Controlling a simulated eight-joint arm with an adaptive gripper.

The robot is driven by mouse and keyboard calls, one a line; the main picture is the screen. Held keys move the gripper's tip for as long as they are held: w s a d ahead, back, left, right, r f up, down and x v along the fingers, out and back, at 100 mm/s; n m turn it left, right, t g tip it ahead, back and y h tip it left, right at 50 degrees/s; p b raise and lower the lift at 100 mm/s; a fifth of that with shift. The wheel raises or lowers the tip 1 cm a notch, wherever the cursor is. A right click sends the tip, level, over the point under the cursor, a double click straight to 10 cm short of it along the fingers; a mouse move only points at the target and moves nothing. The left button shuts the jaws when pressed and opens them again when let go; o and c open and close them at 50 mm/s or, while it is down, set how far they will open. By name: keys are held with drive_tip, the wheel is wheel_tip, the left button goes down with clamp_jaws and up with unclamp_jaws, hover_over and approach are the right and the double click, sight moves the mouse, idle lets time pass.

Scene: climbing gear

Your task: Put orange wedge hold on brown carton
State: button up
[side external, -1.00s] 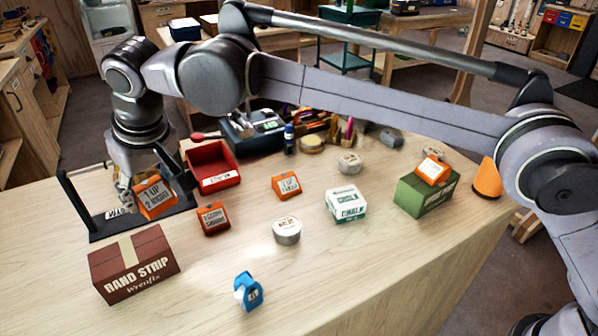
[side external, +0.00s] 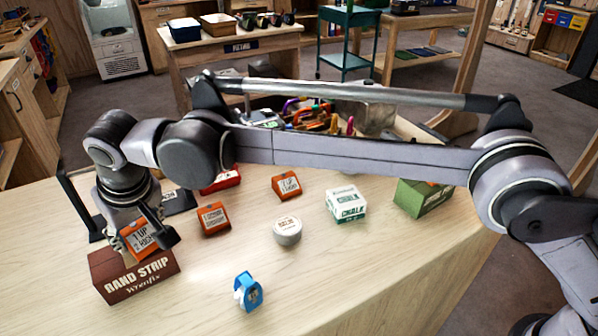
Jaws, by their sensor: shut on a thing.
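My gripper (side external: 150,232) is at the left of the side external view, shut on an orange wedge hold (side external: 137,242) with dark lettering on a pale label. The hold is tilted and sits over the top of the brown carton (side external: 140,277), covering part of it. I cannot tell whether the hold touches the carton. The carton is closed, with white lettering on its front, and stands near the left edge of the table.
Similar orange labelled blocks (side external: 214,219) and (side external: 286,185) stand on the table (side external: 330,270). A round tin (side external: 288,230), a white chalk box (side external: 346,204), a green box (side external: 423,197) and a blue tape dispenser (side external: 248,291) stand to the right.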

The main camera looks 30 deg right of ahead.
drive_tip(key=shift+f, duration=0.15)
drive_tip(key=o, duration=1.2)
drive_tip(key=shift+c, duration=0.2)
drive_tip(key=v, duration=1.2)
drive_tip(key=w+d+r+m+t, duration=0.1)
drive_tip(key=w+d+r+m, duration=0.1)
drive_tip(key=d, duration=2.5)
drive_tip(key=s+d+f, duration=0.4)
drive_tip(key=s+d, duration=0.1)
drive_tip(key=d, duration=0.2)
drive_tip(key=s+d+f+m+t+h, duration=0.1)
drive_tip(key=s+d+f, duration=0.4)
drive_tip(key=d, duration=0.3)
drive_tip(key=s+d+f+m+t, duration=0.1)
drive_tip(key=s+d+f, duration=0.4)
drive_tip(key=d, duration=0.2)
drive_tip(key=shift+s+d+f+h, duration=0.25)
drive_tip(key=shift+s+d+h, duration=0.1)
drive_tip(key=shift+d+h, duration=0.05)
